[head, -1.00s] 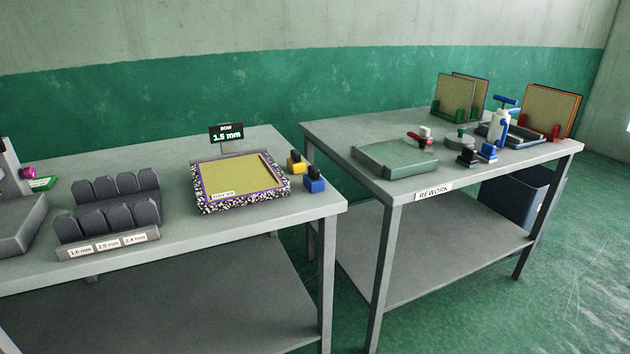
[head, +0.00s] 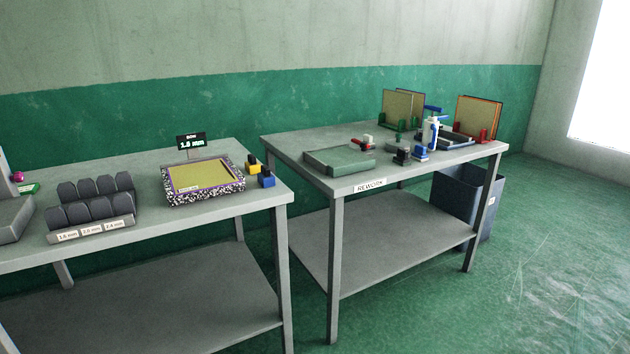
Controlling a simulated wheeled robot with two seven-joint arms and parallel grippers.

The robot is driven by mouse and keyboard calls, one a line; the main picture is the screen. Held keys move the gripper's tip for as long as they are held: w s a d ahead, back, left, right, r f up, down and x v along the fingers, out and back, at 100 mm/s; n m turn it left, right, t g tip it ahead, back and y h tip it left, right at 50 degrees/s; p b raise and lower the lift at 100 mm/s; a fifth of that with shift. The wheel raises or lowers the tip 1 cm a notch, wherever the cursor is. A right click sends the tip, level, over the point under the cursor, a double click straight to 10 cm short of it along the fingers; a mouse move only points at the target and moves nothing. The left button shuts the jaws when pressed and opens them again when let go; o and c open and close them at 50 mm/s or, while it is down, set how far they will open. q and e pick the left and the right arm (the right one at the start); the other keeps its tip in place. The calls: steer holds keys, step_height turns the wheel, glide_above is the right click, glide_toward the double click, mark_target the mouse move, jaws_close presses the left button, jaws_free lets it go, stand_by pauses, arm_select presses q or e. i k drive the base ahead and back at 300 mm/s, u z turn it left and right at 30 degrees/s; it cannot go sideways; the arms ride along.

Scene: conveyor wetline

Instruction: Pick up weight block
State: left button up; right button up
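Neither of my grippers is in view. I cannot tell for sure which object is the weight block. A small dark block with a knob (head: 402,156) stands on the rework table (head: 350,183), near its front edge. A blue and white piece (head: 421,153) stands just to its right. A flat grey-green slab (head: 339,160) lies at that table's left end.
The left table (head: 225,209) holds a rack of dark blocks (head: 94,232), a speckled frame (head: 206,196), a yellow block (head: 252,168) and a blue block (head: 266,180). Open green floor lies at right.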

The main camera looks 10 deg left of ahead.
mark_target(266, 179)
steer(key=z, duration=0.2)
steer(key=i, duration=0.85)
steer(key=u, duration=0.15)
